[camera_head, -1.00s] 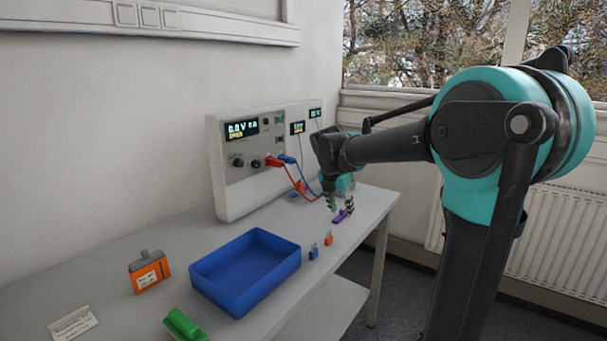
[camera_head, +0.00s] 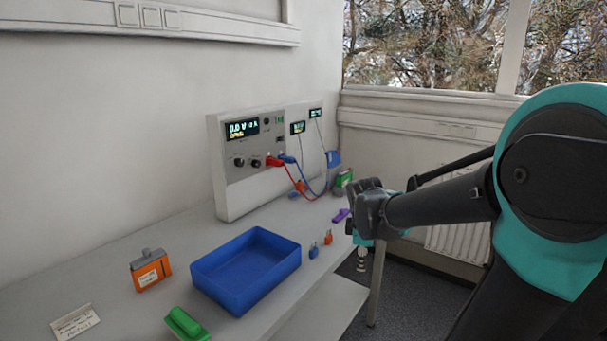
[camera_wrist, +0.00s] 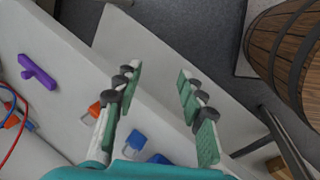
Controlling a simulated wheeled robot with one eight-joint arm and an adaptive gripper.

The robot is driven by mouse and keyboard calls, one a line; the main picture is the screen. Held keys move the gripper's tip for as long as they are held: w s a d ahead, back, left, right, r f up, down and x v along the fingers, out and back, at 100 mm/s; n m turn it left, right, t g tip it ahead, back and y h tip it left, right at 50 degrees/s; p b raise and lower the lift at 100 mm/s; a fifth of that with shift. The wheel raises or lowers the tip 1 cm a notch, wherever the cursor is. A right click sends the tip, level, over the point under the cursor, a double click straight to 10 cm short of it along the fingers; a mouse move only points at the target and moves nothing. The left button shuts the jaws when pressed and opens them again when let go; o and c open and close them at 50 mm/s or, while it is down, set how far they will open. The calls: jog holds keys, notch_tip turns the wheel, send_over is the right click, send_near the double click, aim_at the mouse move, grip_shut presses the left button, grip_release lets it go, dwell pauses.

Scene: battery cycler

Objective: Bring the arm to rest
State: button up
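My gripper (camera_head: 362,262) hangs just off the front edge of the table, pointing down, in the head view. In the wrist view my gripper (camera_wrist: 158,78) shows two green-padded fingers standing apart with nothing held between them. Below them are the table edge and a lower shelf. My arm reaches in from the right in the head view.
On the table (camera_head: 120,255) are a blue tray (camera_head: 210,285), an orange battery (camera_head: 150,270), a green block (camera_head: 185,325), small blue (camera_head: 313,251) and orange (camera_head: 328,238) pieces, and a purple piece (camera_head: 341,215). The cycler (camera_head: 225,160) stands behind. A wooden barrel (camera_wrist: 290,50) shows in the wrist view.

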jog(key=s+d+f+m+y, duration=0.1)
jog(key=s+d+f+m, duration=0.1)
jog(key=s+f+m, duration=0.8)
jog(key=s+m, duration=0.4)
jog(key=m, duration=0.1)
